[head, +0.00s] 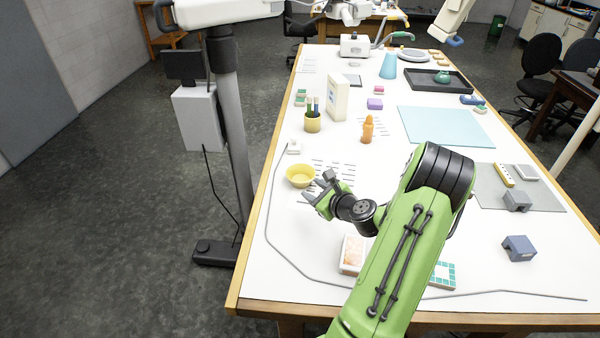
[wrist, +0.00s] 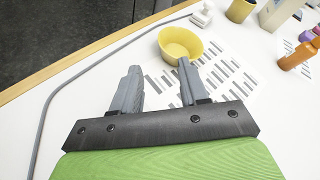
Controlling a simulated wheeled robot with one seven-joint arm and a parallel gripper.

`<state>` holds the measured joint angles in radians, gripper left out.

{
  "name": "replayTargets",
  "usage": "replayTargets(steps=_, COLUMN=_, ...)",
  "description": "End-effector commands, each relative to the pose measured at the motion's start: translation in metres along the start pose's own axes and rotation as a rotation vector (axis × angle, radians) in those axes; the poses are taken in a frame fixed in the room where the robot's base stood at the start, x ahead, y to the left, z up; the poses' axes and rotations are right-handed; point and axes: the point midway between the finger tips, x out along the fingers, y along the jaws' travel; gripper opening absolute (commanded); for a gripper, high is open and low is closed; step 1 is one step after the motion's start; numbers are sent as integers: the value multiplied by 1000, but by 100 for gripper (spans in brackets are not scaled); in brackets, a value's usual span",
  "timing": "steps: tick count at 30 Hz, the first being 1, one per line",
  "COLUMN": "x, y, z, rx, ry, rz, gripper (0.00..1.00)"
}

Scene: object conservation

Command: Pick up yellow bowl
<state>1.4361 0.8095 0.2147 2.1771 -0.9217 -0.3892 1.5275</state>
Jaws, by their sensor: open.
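The yellow bowl (head: 300,176) stands upright on the white table near its left edge in the head view. In the wrist view the yellow bowl (wrist: 180,45) is beyond the fingertips, a little right of the middle, and looks empty. My gripper (head: 315,190) is just to the right of and nearer than the bowl. In the wrist view my gripper (wrist: 159,68) is open, with nothing between its fingers. The right fingertip overlaps the bowl's near side in the picture; I cannot tell whether they touch.
A printed sheet (wrist: 222,78) lies beside the bowl. A grey cable (head: 268,215) runs along the table's left side. A yellow pen cup (head: 312,124), a white box (head: 338,98) and an orange bottle (head: 367,130) stand farther back. A tray of pinkish pieces (head: 352,254) is nearer.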

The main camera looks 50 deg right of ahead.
Motion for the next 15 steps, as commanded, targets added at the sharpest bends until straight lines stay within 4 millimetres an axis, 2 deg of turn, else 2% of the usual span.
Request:
replayTargets(steps=2, x=4, y=-6, z=-5, rx=46, ry=-5, rz=-23, gripper=44)
replayTargets(steps=12, x=84, y=-6, z=-5, rx=42, ry=-5, rz=-20, gripper=44)
replayTargets(steps=15, x=99, y=-6, z=-6, rx=42, ry=-4, rz=-20, gripper=44)
